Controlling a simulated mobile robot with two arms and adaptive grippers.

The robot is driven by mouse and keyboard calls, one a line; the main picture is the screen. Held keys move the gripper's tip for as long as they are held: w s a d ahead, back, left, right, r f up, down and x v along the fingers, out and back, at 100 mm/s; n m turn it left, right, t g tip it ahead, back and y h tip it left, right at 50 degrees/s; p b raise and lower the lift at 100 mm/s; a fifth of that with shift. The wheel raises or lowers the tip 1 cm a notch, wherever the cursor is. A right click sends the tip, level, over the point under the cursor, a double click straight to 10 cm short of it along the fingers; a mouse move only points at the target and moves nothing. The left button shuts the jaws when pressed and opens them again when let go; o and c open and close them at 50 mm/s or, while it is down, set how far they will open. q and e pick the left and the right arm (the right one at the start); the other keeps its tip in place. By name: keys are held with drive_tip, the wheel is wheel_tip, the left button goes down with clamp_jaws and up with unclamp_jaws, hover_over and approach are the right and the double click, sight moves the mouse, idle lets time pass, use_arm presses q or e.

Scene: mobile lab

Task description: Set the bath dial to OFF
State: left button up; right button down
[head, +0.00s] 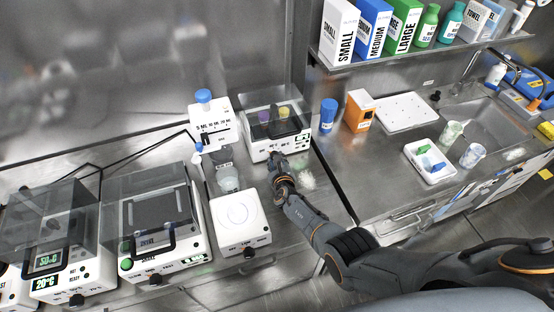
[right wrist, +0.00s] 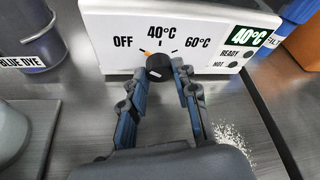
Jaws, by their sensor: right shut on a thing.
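The bath (head: 262,149) is a white box with a clear lid, at the back of the left bench in the head view. Its front panel (right wrist: 105,20) fills the top of the right wrist view, with OFF, 40°C and 60°C marks and a display (right wrist: 250,38) reading 40°C. The black dial (right wrist: 158,68) sits below these marks. An orange mark at its upper left lies between OFF and 40°C. My right gripper (right wrist: 161,72) is shut on the dial, one finger on each side. In the head view my right gripper (head: 276,160) hides the dial. My left gripper is not in view.
A white round-topped device (head: 240,222) and a beaker stand left of my right gripper. A blue dye container (right wrist: 35,35) is left of the bath. White powder (right wrist: 230,135) lies on the bench to the right. A blue bottle (head: 328,116) stands right of the bath.

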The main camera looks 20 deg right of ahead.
drive_tip(key=shift+a+h, duration=0.1)
drive_tip(key=shift+h, duration=0.2)
idle(0.4)
drive_tip(key=c, duration=1)
unclamp_jaws()
drive_tip(key=s, duration=0.4)
drive_tip(key=s+a, duration=0.1)
drive_tip(key=s, duration=0.3)
drive_tip(key=s+a, duration=0.1)
drive_tip(key=s, duration=0.4)
drive_tip(key=shift+r, duration=0.25)
